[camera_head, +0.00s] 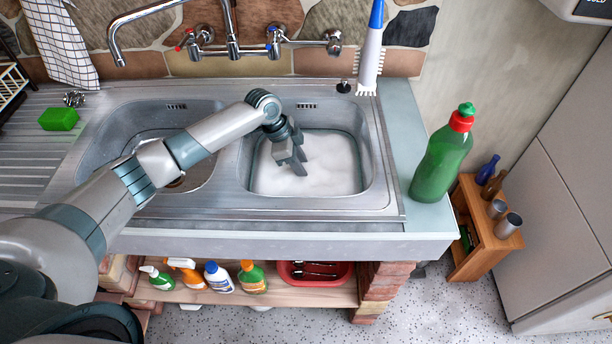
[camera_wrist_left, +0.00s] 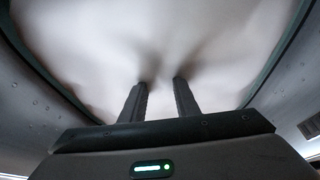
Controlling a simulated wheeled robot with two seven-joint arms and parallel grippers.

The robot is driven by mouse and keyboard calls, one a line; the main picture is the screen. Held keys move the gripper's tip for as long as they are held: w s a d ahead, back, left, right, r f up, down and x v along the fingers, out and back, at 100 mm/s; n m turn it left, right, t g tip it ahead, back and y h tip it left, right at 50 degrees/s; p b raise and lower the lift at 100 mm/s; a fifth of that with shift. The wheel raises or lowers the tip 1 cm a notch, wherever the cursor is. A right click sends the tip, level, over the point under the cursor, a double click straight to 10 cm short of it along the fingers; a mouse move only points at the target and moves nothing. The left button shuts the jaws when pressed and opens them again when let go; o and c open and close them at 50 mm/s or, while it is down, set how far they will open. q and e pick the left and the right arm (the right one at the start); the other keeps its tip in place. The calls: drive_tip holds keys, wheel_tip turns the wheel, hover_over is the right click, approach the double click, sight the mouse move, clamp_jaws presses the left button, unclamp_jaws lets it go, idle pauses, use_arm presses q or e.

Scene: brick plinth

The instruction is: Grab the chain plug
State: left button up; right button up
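My left gripper (camera_head: 297,164) points down into the right sink basin (camera_head: 377,172), at the white foam (camera_head: 335,168). In the left wrist view its two fingers (camera_wrist_left: 163,82) stand apart, with only foam (camera_wrist_left: 170,35) seen between them. The fingertips meet the foam, and I cannot tell how deep they go. No chain or plug shows in the foam; anything beneath it is hidden. A small black knob-like piece (camera_head: 344,87) sits on the sink's back ledge; I cannot tell what it is. My right gripper is not in view.
The faucet (camera_head: 232,48) hangs over the back. A brush (camera_head: 370,55) and a green bottle (camera_head: 441,155) stand at the right. A green sponge (camera_head: 58,119) and a small metal piece (camera_head: 74,98) lie on the left drainboard. Cleaning bottles (camera_head: 219,278) and a red tub (camera_head: 316,283) are below.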

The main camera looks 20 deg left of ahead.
use_arm(q)
drive_tip(key=shift+f, duration=0.1)
drive_tip(key=shift+c, duration=0.3)
clamp_jaws()
drive_tip(key=shift+r, duration=0.2)
